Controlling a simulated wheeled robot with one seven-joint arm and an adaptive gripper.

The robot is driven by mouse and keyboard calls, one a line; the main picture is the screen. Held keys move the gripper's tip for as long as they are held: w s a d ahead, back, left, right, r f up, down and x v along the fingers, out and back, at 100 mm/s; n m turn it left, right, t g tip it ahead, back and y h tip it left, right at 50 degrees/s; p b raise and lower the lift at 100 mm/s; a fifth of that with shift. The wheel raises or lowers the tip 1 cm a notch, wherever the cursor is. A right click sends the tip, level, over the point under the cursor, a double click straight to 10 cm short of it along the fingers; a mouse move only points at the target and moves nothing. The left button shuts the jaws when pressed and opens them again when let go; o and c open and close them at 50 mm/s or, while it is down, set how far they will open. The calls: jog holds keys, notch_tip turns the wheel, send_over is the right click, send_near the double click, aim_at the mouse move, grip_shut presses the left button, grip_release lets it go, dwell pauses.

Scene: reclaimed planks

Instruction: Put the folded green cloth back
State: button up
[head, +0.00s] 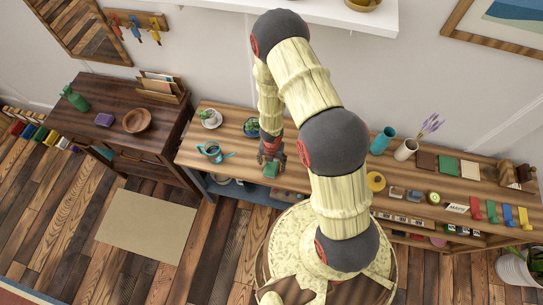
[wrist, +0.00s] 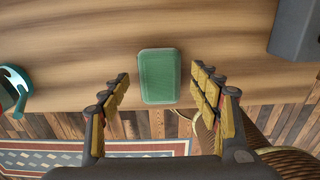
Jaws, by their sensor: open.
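A folded green cloth (wrist: 159,76) lies near the edge of the wooden bench top in the wrist view. It is a small rounded rectangle. In the head view the green cloth (head: 271,170) shows at the front edge of the bench, just below my gripper (head: 270,152). My gripper (wrist: 161,78) is open and empty in the wrist view, one finger on each side of the cloth with a gap on both sides. I cannot tell how far the fingertips are above it.
A dark wooden cabinet (head: 125,112) stands left. Vases (head: 382,140), brown, green and white squares (head: 448,165) and coloured hooks (head: 492,211) are on the right. Bare bench lies around the cloth.

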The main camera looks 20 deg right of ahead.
notch_tip(320, 180, up, 10)
jog(key=p, duration=0.6)
notch_tip(320, 180, up, 16)
jog(key=m+t+h, duration=0.2)
jog(key=m+t, duration=0.1)
jog(key=m, duration=0.3)
send_over(272, 166)
jog(key=w+d, duration=0.5)
jog(key=w, duration=0.3)
jog(key=d+r+m+t+h, duration=0.1)
jog(key=d+r+m+h, duration=0.15)
jog(key=r+m, duration=1)
jog(key=s+r+m, duration=0.1)
jog(key=s+r, duration=0.4)
jog(key=r, duration=0.3)
jog(key=s+r+m, duration=0.2)
jog(key=s+r, duration=0.2)
jog(key=r, duration=0.4)
jog(key=s+a+r+m+t+y, duration=0.1)
jog(key=s+a+r+m+y, duration=0.3)
jog(key=s, duration=0.9)
jog(key=a+r+m, duration=0.3)
jog(key=a+r, duration=0.1)
jog(key=shift+s+t, duration=0.25)
jog(key=shift+t, duration=0.05)
jog(key=shift+y+b, duration=0.25)
jog(key=shift+b, duration=0.05)
